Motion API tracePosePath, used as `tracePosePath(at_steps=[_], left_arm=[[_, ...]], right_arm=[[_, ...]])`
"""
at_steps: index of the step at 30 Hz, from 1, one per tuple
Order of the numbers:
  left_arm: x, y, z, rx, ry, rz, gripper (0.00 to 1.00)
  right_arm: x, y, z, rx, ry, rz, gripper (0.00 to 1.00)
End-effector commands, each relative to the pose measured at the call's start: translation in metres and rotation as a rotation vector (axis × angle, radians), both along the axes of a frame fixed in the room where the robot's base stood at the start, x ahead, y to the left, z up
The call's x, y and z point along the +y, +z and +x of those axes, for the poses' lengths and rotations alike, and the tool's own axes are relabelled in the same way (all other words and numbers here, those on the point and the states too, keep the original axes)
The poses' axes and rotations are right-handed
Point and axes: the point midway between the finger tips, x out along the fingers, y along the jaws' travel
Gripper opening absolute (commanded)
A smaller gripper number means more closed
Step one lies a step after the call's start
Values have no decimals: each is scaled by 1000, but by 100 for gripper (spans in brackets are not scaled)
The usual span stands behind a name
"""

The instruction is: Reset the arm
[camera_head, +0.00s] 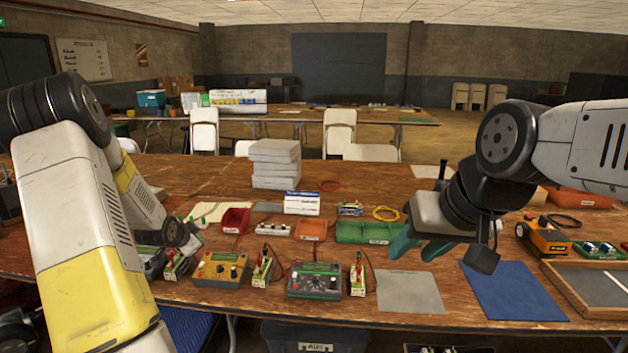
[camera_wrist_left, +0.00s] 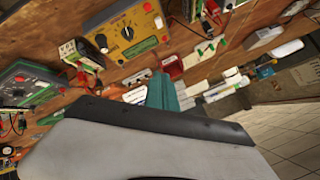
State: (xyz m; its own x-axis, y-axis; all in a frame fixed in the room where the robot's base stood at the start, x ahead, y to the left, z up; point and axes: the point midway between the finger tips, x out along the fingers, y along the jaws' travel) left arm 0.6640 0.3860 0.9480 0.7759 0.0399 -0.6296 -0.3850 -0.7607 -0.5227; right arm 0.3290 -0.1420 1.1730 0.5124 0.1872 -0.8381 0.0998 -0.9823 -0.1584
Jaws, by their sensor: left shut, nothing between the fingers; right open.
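My right gripper (camera_head: 420,248) is in the head view, above the table right of the middle. Its two teal fingers are apart and empty, over the area behind a grey mat. My left arm (camera_head: 80,225) fills the left of the head view, and its fingers cannot be made out there. In the left wrist view my left gripper (camera_wrist_left: 161,90) shows teal fingers closed together with nothing held. They point towards the tabletop with its small boxes and bins.
The wooden table (camera_head: 350,175) holds a stack of grey boxes (camera_head: 275,163), a red bin (camera_head: 236,219), green bins (camera_head: 362,232), a yellow meter box (camera_head: 220,268) and a dark-green device (camera_head: 314,281). A grey mat (camera_head: 409,291), blue mat (camera_head: 513,291) and wooden tray (camera_head: 590,290) lie right.

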Motion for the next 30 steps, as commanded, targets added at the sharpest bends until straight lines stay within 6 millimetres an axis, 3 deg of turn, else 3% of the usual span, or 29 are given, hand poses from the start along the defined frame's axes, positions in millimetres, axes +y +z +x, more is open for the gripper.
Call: tracePosePath(at_steps=[1, 6, 11, 15, 19, 24, 27, 30], left_arm=[[-15, 30, -4, 14, 15, -4, 0], [-62, 104, -41, 84, 115, -73, 0], [-110, 160, -96, 136, 211, -172, 0], [-151, 197, -156, 181, 283, -283, 0], [-188, 217, -217, 232, 336, -404, 0], [-224, 226, -289, 309, 372, -544, 0], [-236, 226, -316, 347, 380, -596, 0], [-242, 225, -331, 369, 384, -625, 0]], right_arm=[[0, 0, 0, 0, 0, 0, 41], [0, 0, 0, 0, 0, 0, 41], [0, 0, 0, 0, 0, 0, 41], [0, 0, 0, 0, 0, 0, 41], [0, 0, 0, 0, 0, 0, 41], [0, 0, 0, 0, 0, 0, 41], [0, 0, 0, 0, 0, 0, 41], [0, 0, 0, 0, 0, 0, 41]])
